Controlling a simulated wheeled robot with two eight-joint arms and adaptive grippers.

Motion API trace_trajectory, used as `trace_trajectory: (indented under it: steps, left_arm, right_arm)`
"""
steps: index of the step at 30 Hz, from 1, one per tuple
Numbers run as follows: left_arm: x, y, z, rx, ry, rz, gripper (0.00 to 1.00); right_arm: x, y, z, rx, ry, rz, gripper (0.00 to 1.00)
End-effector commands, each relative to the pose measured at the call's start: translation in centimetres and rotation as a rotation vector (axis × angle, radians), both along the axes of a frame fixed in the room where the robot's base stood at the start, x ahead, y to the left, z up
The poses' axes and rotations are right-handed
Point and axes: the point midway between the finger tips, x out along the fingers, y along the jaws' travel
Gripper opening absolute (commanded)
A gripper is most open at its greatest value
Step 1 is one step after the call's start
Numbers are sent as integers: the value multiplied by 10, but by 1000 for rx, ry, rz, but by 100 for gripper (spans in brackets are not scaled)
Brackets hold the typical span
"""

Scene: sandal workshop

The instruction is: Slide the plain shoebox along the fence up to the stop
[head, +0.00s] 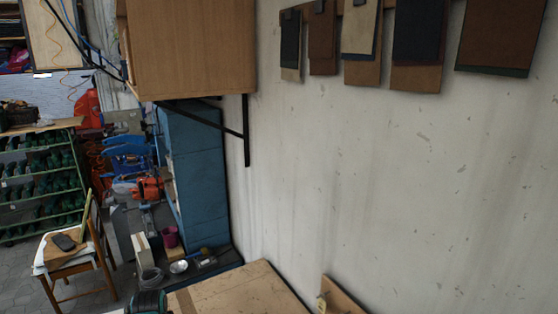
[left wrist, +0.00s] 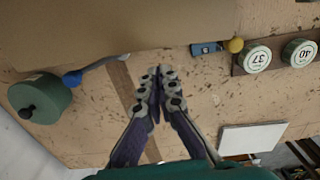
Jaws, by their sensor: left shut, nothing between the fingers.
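My left gripper (left wrist: 160,78) is shut and empty in the left wrist view, its fingertips together above the scuffed tan worktop. A large plain brown surface (left wrist: 110,28) fills the top of that view, just beyond the fingertips. It looks like the plain shoebox, but only part shows, and I cannot tell whether the fingers touch it. A darker wooden strip (left wrist: 125,85) runs slantwise along the worktop past the fingers; I cannot tell if it is the fence or the stop. My right gripper is in neither view.
A green round pot (left wrist: 40,98) and a blue-ended tool (left wrist: 73,78) lie at left. Green tins (left wrist: 257,58), a yellow-knobbed blue tool (left wrist: 208,48) and a white block (left wrist: 252,138) are at right. The head view shows a worktop corner (head: 250,288) beside the wall (head: 400,180).

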Motion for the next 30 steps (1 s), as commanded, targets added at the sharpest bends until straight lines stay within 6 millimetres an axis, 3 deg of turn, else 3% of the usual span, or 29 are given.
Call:
trace_trajectory:
  steps: [11, 30]
  left_arm:
    - [0, 0, -3, 0, 0, 0, 0]
    - [0, 0, -35, 0, 0, 0, 0]
  right_arm:
    - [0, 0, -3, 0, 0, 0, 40]
    - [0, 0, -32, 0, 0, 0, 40]
